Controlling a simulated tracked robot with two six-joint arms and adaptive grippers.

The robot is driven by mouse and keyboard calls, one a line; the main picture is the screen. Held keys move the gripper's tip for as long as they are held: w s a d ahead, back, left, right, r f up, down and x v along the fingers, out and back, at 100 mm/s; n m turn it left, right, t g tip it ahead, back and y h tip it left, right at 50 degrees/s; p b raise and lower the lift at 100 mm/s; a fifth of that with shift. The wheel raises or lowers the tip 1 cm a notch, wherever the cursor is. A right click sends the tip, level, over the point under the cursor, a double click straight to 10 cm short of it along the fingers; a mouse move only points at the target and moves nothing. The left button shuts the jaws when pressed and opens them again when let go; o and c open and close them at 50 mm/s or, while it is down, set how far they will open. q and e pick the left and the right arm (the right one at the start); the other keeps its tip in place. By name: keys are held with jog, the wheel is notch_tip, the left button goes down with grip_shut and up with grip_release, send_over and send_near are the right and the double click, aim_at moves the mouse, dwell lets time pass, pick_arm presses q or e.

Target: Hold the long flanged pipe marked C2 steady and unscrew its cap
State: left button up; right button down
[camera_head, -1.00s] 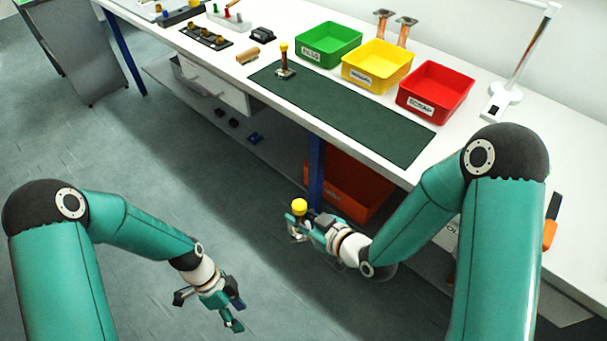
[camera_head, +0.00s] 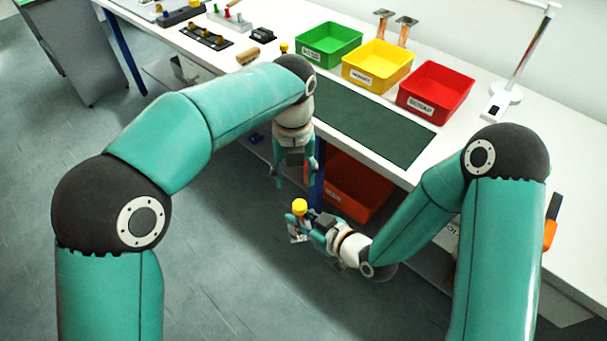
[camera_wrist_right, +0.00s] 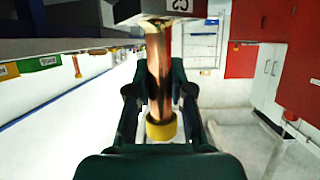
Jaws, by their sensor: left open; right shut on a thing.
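The long copper pipe (camera_wrist_right: 159,70) marked C2 stands between the dark fingers of my right gripper (camera_head: 303,225). In the right wrist view its flange (camera_wrist_right: 172,8) with the upside-down C2 label is at the top, and its yellow cap (camera_wrist_right: 161,128) is at the lower end. In the head view the yellow cap (camera_head: 299,205) is uppermost, and the fingers hide most of the pipe. My right gripper is shut on the pipe, out in front of the bench. My left gripper (camera_head: 296,174) is open and empty, pointing down just above the cap, apart from it.
The white bench (camera_head: 473,134) carries a green mat (camera_head: 375,129) and green (camera_head: 328,45), yellow (camera_head: 378,66) and red (camera_head: 436,89) bins. Another yellow-capped piece (camera_head: 284,48) is mostly hidden behind my left arm. An orange bin (camera_head: 358,188) sits below the bench.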

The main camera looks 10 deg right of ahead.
pick_arm(q)
jog(key=shift+s+d+r, duration=0.1)
jog(key=shift+s+d, duration=0.15)
jog(key=shift+d, duration=0.2)
jog(key=shift+s+d+r, duration=0.1)
jog(key=shift+s+d, duration=0.15)
jog(key=shift+d, duration=0.2)
jog(key=shift+f, duration=3.9)
